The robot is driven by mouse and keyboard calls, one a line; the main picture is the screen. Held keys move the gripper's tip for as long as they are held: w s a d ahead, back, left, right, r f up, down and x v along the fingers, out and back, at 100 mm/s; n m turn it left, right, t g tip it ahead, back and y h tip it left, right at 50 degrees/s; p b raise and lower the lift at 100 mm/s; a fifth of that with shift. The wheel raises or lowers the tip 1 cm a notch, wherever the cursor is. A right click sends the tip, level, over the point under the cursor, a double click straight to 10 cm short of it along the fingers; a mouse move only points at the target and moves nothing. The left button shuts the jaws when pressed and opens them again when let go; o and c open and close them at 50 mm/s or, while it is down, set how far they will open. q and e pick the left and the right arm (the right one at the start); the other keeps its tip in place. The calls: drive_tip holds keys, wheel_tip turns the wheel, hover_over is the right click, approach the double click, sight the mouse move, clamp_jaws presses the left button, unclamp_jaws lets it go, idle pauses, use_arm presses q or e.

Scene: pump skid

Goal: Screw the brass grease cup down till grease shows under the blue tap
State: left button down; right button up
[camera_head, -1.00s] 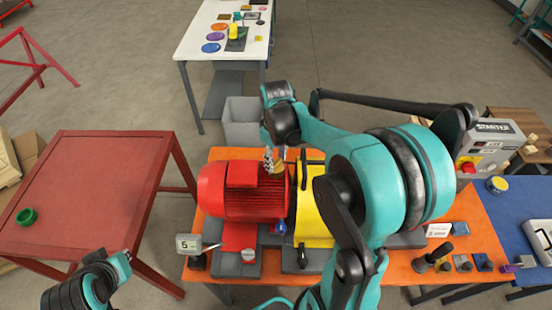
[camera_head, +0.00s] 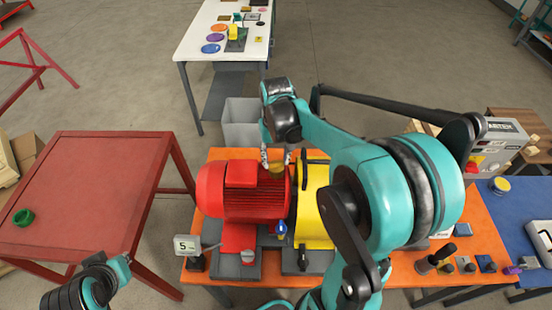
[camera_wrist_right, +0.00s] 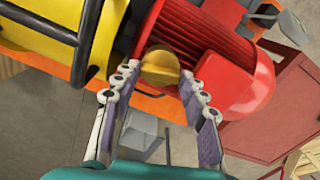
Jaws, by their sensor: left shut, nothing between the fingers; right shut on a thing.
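The brass grease cup (camera_wrist_right: 160,68) sits beside the red motor and the yellow guard. In the wrist view it is between the fingers of my right gripper (camera_wrist_right: 158,90), which is shut on it. In the head view the cup (camera_head: 277,166) and right gripper (camera_head: 274,158) show above the motor's right end. The blue tap (camera_head: 281,229) is in front, between motor and guard; it is too small to tell whether grease shows under it. My left gripper (camera_head: 121,266) is at the bottom left, far from the cup, shut and empty; its fingers are hardly visible.
The red motor (camera_head: 240,195) and yellow guard (camera_head: 312,205) stand on the orange bench (camera_head: 400,268). A small display reading 5 (camera_head: 187,246) stands at the front left. The starter box (camera_head: 500,140) is at the right. The red table (camera_head: 80,190) holds a green ring (camera_head: 25,217).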

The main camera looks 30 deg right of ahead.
sight(276, 161)
drive_tip(key=shift+m, duration=0.5)
drive_tip(key=o, duration=1.2)
drive_tip(key=shift+c, duration=0.2)
wheel_tip(276, 161, up, 12)
